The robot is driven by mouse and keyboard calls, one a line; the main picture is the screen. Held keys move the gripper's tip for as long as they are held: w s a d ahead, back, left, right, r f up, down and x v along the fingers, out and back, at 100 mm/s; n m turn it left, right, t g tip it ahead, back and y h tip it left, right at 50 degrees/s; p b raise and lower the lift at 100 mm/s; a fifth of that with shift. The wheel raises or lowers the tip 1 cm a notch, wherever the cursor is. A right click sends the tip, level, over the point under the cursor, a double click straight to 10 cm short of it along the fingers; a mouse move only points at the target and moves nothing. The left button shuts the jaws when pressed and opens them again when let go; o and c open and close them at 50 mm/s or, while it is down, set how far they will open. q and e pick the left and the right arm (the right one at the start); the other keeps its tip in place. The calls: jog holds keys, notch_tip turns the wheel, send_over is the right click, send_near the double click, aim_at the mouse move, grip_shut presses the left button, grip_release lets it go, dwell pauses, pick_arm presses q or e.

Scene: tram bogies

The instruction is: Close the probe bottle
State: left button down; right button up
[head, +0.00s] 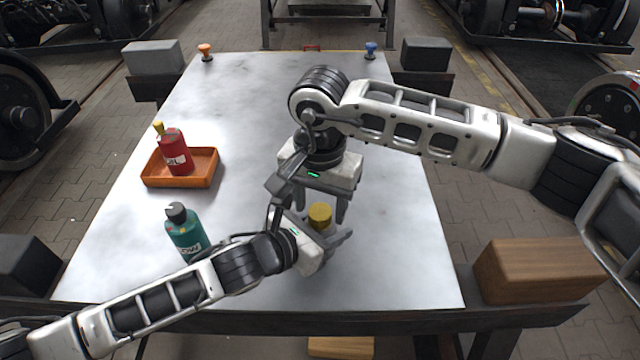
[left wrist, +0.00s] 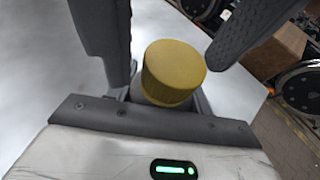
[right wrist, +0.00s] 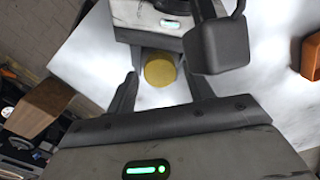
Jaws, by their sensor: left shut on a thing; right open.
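A bottle with a ribbed yellow cap (head: 320,214) stands near the front middle of the table; its body is almost wholly hidden by my grippers. My left gripper (head: 332,238) is shut on this bottle from the front left, below the cap. The cap shows large in the left wrist view (left wrist: 173,72), seated on top; I cannot tell how tightly. My right gripper (head: 322,208) points down from above, open, its fingers on either side of the cap. The right wrist view shows the cap (right wrist: 160,70) between the spread fingers, with a gap on both sides.
A red bottle (head: 174,150) with a yellow top stands in an orange tray (head: 180,183) at the left. A teal bottle (head: 184,232) with a dark cap stands close to my left arm. A wooden block (head: 540,270) lies off the right edge.

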jog(key=shift+f, duration=0.5)
jog(key=c, duration=1)
jog(key=m, duration=1)
jog(key=o, duration=1.1)
